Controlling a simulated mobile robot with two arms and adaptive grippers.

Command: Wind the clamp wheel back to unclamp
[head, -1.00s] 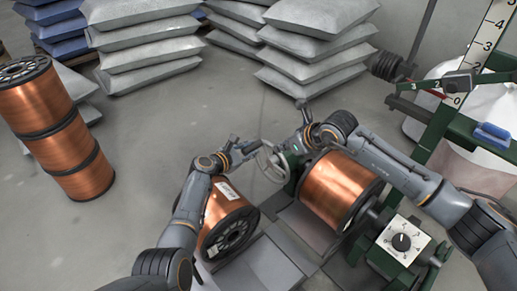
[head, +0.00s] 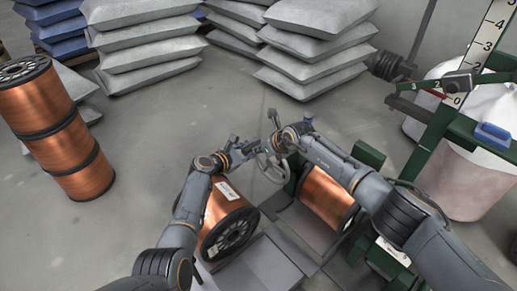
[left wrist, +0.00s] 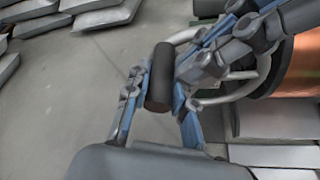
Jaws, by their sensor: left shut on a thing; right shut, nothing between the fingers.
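The clamp wheel (head: 270,172) is a pale metal handwheel at the left end of the clamped copper spool (head: 322,205). Its rim shows in the left wrist view (left wrist: 240,96), partly behind my right gripper. My left gripper (head: 240,150) is shut on the wheel's dark cylindrical handle (left wrist: 160,77), which stands between its blue fingers in the left wrist view. My right gripper (head: 275,122) is shut and empty, just above the wheel and close to my left gripper. My right arm hides part of the clamped spool and the dial box.
Another copper spool (head: 224,215) lies beside the green stand, below my left gripper. A stack of copper spools (head: 55,125) stands at the left. Grey sacks (head: 310,55) are piled at the back. The floor between is clear.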

